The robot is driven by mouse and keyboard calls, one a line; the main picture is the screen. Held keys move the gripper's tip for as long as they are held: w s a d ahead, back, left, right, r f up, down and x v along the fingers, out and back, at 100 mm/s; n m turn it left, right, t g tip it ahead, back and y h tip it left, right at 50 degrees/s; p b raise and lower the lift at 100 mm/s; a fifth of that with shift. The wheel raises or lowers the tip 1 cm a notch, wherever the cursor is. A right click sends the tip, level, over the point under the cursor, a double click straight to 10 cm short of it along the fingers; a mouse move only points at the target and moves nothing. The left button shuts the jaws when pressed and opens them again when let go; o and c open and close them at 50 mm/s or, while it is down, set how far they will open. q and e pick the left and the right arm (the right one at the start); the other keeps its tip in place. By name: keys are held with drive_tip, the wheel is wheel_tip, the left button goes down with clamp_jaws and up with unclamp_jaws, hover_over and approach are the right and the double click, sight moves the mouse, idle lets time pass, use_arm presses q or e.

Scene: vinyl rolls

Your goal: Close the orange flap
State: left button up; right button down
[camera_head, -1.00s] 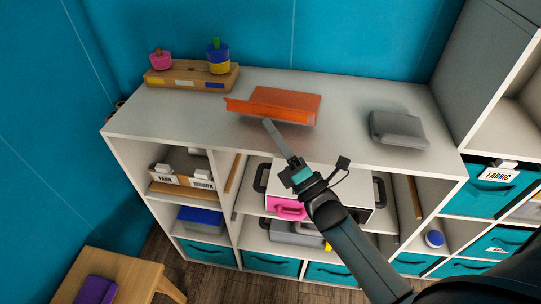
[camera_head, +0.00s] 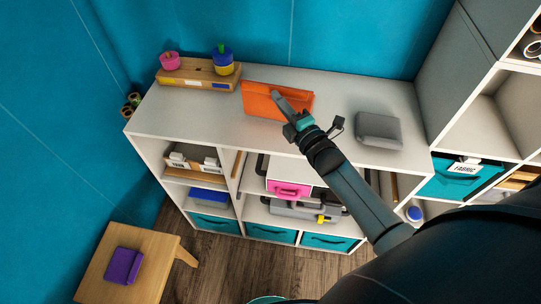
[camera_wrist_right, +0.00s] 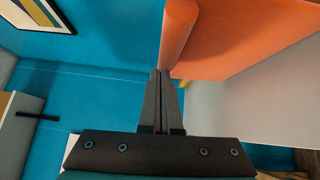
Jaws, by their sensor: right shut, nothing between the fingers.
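The orange flap (camera_head: 258,97) belongs to an orange case on top of the white shelf unit. In the head view it shows as a sloping panel, with a folded edge along its top. My right gripper (camera_head: 277,95) is shut and empty, its tips over the flap and overlapping its upper part. In the right wrist view the flap (camera_wrist_right: 240,35) fills the upper right, and the shut fingertips (camera_wrist_right: 160,75) are at its rounded edge, touching or very close. The fingers hide part of the flap in the head view. My left gripper is not in view.
A grey case (camera_head: 379,128) stands right of the flap on the white shelf top (camera_head: 335,98). A wooden block (camera_head: 190,80) with pink and blue-yellow pieces stands at the left. A tall grey cabinet (camera_head: 440,70) rises at the right. A small wooden table (camera_head: 110,245) stands lower left.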

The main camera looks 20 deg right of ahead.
sight(284, 87)
drive_tip(key=w+d, duration=0.1)
drive_tip(key=w+d+r, duration=0.1)
drive_tip(key=w+d, duration=0.1)
drive_tip(key=shift+w+r, duration=0.2)
drive_tip(key=shift+w, duration=0.05)
drive_tip(key=shift+w+d+m, duration=0.1)
drive_tip(key=shift+w+m, duration=0.2)
drive_tip(key=shift+f, duration=0.15)
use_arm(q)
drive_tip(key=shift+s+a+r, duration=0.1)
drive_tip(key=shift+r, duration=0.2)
use_arm(e)
drive_tip(key=shift+s, duration=0.15)
drive_tip(key=shift+r+p, duration=0.45)
drive_tip(key=shift+r, duration=0.15)
wheel_tip(284, 87, up, 4)
drive_tip(key=p, duration=0.2)
drive_tip(key=shift+f+p, duration=0.15)
drive_tip(key=shift+p, duration=0.25)
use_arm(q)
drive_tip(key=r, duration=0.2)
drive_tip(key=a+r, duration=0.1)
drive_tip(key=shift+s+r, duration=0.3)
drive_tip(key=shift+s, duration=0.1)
use_arm(e)
drive_tip(key=s+d+r, duration=0.4)
drive_tip(key=d+r, duration=0.1)
drive_tip(key=r, duration=0.1)
drive_tip(key=shift+s+d+r, duration=0.15)
drive_tip(key=shift+s+d, duration=0.05)
